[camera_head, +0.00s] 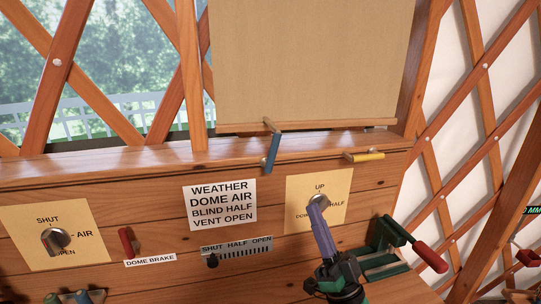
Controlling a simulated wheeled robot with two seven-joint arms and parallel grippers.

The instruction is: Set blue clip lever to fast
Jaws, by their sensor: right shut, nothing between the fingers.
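The blue clip lever (272,153) is at the sill's front edge, below the tan blind (311,62). It points down, leaning slightly left, with its top end near a thin wooden piece at the blind's lower edge. No "fast" marking is readable by it. My right gripper (316,206) comes up from the bottom, with purple fingers shut and empty. Its tips overlap the grey knob (322,199) on the UP/HALF plate; I cannot tell whether they touch. The tips are below and right of the blue lever, apart from it.
A yellow lever (364,157) lies sideways on the sill to the right. A green device with a red handle (430,256) stands right of my gripper. A SHUT/AIR/OPEN knob (55,240), red dome brake lever (127,242) and vent slider (212,261) are on the left.

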